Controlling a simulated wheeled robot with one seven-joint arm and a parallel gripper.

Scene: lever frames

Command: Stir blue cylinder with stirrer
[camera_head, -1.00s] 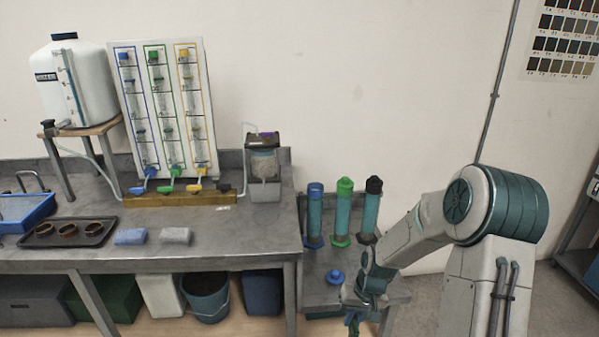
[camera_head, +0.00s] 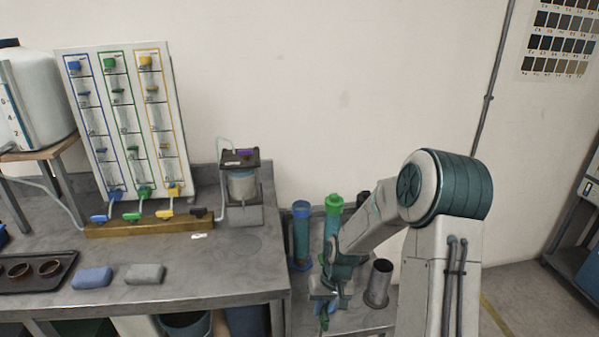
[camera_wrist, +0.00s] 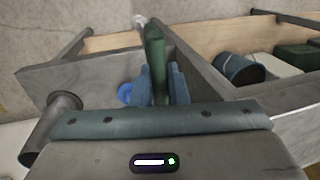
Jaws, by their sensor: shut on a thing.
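The blue cylinder (camera_head: 301,235), a tall tube with a blue top and blue base, stands upright on the low side table, left of my arm. My gripper (camera_head: 326,305) is in front of and below it, over that table, apart from it. In the wrist view my gripper (camera_wrist: 162,88) has its blue fingers closed around a dark green rod, which looks like the stirrer (camera_wrist: 155,55).
A green cylinder (camera_head: 333,218) stands right of the blue one; a black-topped one is mostly hidden by my arm. An open metal cup (camera_head: 379,283) stands at the right, also in the wrist view (camera_wrist: 48,125). The large bench (camera_head: 220,280) with the valve panel (camera_head: 125,125) is left.

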